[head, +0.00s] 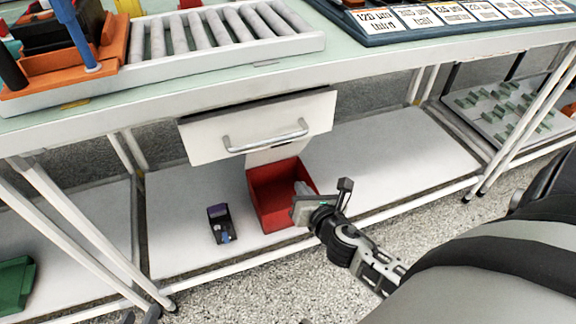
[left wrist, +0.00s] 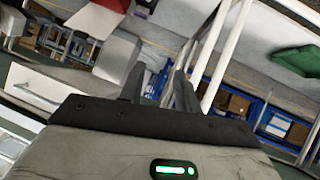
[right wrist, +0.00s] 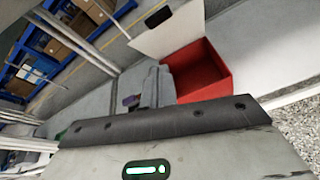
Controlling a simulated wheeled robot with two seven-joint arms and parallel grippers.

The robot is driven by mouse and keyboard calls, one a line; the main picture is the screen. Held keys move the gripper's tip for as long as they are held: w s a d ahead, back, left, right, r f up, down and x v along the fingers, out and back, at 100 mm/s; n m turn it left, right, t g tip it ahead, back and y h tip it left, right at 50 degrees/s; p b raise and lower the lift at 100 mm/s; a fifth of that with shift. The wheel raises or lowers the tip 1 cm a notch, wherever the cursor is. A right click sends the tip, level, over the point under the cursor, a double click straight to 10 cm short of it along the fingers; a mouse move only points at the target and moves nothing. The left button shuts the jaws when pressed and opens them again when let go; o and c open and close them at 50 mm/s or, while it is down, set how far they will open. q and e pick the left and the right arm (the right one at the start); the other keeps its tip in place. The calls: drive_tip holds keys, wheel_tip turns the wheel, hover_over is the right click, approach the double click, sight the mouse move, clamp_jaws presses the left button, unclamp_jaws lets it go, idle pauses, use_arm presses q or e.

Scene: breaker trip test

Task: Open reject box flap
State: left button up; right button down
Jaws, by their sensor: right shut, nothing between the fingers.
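The red reject box (head: 265,211) stands on the lower shelf, below the drawer. Its pale flap (head: 274,154) stands raised at the back rim, and the box interior shows. In the right wrist view the flap (right wrist: 172,32) also stands up beside the open red box (right wrist: 207,72). My right gripper (head: 302,189) is at the box's right front edge. Its fingers (right wrist: 158,87) are together with nothing between them, apart from the flap. In the left wrist view my left gripper (left wrist: 160,90) has its fingers apart and empty, away from the box.
A dark breaker-like object (head: 220,223) lies on the shelf left of the box. A white drawer (head: 200,140) with a metal handle hangs above. The bench top carries a roller tray (head: 215,30) and an orange holder (head: 60,75). The shelf right of the box is clear.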

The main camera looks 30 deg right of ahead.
drive_tip(key=w+d+f+n, duration=0.1)
drive_tip(key=d+n, duration=0.1)
drive_tip(key=n, duration=0.1)
drive_tip(key=b, duration=0.3)
approach(282, 145)
wheel_tip(282, 145, down, 4)
drive_tip(key=w, duration=0.2)
drive_tip(key=w+r, duration=0.1)
drive_tip(key=w, duration=0.1)
drive_tip(key=shift+w+d+r+t+h+p, duration=0.25)
drive_tip(key=shift+d+t+h+p, duration=0.05)
drive_tip(key=shift+d+p, duration=0.1)
use_arm(q)
drive_tip(key=shift+w+d+f+t+h, duration=0.15)
drive_tip(key=shift+d+t+h, duration=0.15)
drive_tip(key=shift+d, duration=0.1)
use_arm(e)
drive_tip(key=shift+w+r+n, duration=0.2)
drive_tip(key=shift+w+n, duration=0.1)
drive_tip(key=shift+w, duration=0.15)
drive_tip(key=shift+d, duration=0.1)
